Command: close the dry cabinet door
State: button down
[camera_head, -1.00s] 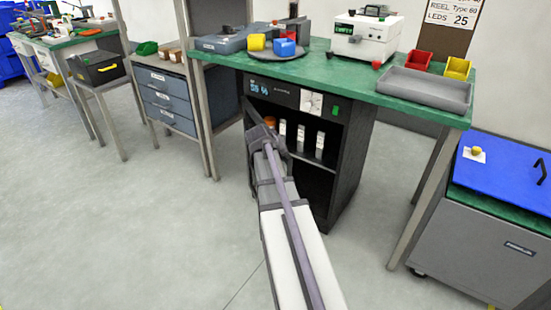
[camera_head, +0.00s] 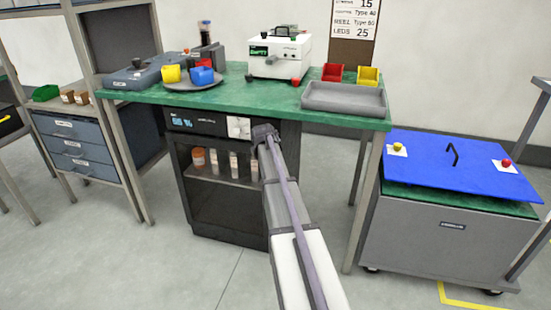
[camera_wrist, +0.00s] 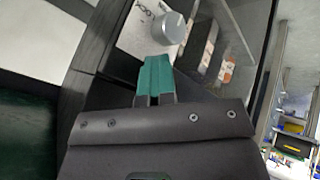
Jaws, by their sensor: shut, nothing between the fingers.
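The dry cabinet (camera_head: 285,165) stands under the green bench, with a display and a dial on its upper panel. Its dark-framed door (camera_head: 228,208) lies across the front, or nearly so; whether it is fully flush I cannot tell. Bottles show behind it. In the wrist view, the teal fingertips of my gripper (camera_wrist: 155,78) are together and empty, beside the silver dial (camera_wrist: 168,27). Whether they touch the door is unclear, and my arm hides the door's right edge.
The green bench (camera_head: 240,95) overhangs the cabinet and carries a grey tray (camera_head: 343,98), bins and a white instrument (camera_head: 280,55). A drawer unit (camera_head: 75,145) stands left. A grey cart with a blue lid (camera_head: 450,165) stands right. The floor in front is clear.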

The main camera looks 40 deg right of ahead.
jog(key=shift+w+d+r, duration=0.3)
jog(key=shift+w+d, duration=0.45)
jog(key=shift+d, duration=0.1)
jog(key=shift+r, duration=0.1)
jog(key=s+a+r+p, duration=0.6)
jog(key=s+r+p, duration=0.1)
jog(key=s+p, duration=0.1)
jog(key=shift+s+a+r, duration=0.15)
jog(key=shift+s, duration=0.7)
